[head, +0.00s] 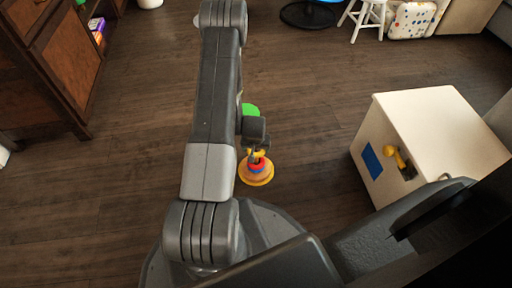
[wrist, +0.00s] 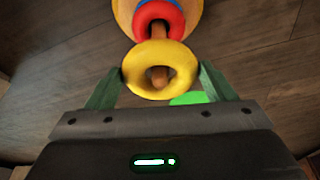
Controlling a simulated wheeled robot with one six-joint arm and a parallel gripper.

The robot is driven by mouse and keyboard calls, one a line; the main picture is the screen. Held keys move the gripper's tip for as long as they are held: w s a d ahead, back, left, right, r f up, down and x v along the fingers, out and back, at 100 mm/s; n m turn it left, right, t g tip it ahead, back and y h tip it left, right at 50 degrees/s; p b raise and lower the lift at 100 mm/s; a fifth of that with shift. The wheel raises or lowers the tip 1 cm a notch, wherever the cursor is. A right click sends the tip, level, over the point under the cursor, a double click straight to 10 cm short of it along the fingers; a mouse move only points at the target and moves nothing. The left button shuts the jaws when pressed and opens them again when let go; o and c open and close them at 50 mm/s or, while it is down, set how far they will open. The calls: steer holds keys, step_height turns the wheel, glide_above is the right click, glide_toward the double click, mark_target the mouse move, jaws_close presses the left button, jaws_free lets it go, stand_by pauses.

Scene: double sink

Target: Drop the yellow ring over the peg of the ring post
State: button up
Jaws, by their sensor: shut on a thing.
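The ring post (wrist: 120,14) has a wide orange-yellow base with a blue ring (wrist: 172,3) and a red ring (wrist: 150,14) stacked on its brown peg (wrist: 158,76). My gripper (wrist: 160,80) is shut on the yellow ring (wrist: 160,51), one green finger at each side. In the wrist view the peg's tip shows inside the yellow ring's hole, and more peg shows between the yellow and red rings. I cannot tell whether the ring is around the tip or just above it. In the head view my gripper (head: 256,150) is over the post (head: 257,179), partly hiding it.
A flat green thing (head: 250,109) lies beyond the post, partly behind my arm. A cream box (head: 435,125) with a blue patch and a yellow object stands to the right. A wooden cabinet (head: 60,60) is at the left. The wooden floor around the post is mostly clear.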

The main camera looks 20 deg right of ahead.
steer(key=o, duration=1)
steer(key=p+v, duration=0.5)
steer(key=v, duration=0.8)
steer(key=shift+s+r, duration=0.1)
steer(key=shift+r, duration=0.3)
